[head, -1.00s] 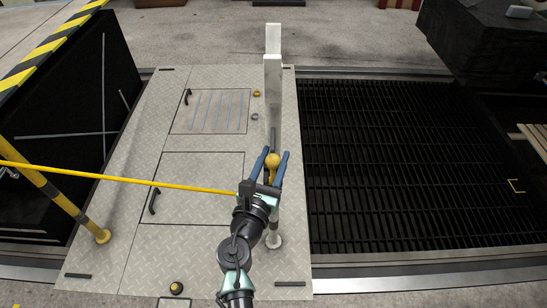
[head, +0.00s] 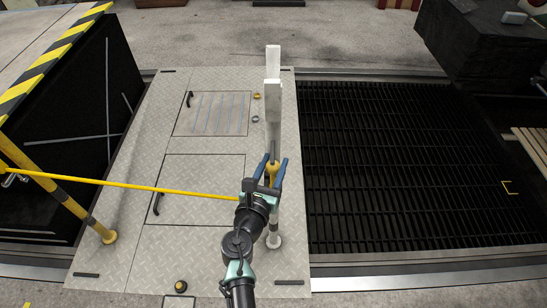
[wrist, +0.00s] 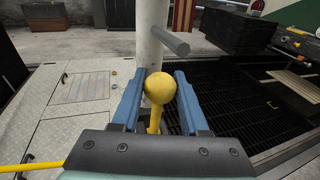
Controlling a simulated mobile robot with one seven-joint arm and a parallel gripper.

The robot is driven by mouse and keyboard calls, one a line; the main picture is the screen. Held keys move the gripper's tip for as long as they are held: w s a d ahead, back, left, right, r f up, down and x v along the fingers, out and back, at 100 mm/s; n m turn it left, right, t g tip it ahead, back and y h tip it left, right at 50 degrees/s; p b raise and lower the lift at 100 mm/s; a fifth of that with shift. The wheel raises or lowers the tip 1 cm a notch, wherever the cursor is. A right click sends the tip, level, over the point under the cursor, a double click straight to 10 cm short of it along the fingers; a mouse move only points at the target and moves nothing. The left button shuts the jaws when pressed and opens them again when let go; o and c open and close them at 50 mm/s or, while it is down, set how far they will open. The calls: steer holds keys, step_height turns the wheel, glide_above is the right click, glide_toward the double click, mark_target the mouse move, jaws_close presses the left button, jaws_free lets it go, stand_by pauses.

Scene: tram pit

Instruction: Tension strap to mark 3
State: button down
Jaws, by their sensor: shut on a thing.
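The yellow strap (head: 130,185) runs taut from a yellow and black post (head: 75,218) at the left to my gripper (head: 275,160); it also shows at the lower left in the wrist view (wrist: 32,167). My gripper's blue fingers stand on either side of a yellow handle with a round knob (wrist: 160,88), and are shut on it. The handle is partly hidden by the gripper body. Beyond it stands a pale upright post (head: 273,95), with a grey peg in the wrist view (wrist: 170,39). No numbered mark is legible.
The metal plate floor (head: 125,130) has two hatches with black handles. A dark grating (head: 390,170) lies to the right. A dark block (head: 480,50) stands at the back right. A striped yellow and black edge (head: 55,52) borders the left.

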steer(key=shift+w, duration=0.1)
steer(key=shift+c, duration=2.1)
jaws_free()
steer(key=p+v, duration=0.3)
steer(key=v, duration=1)
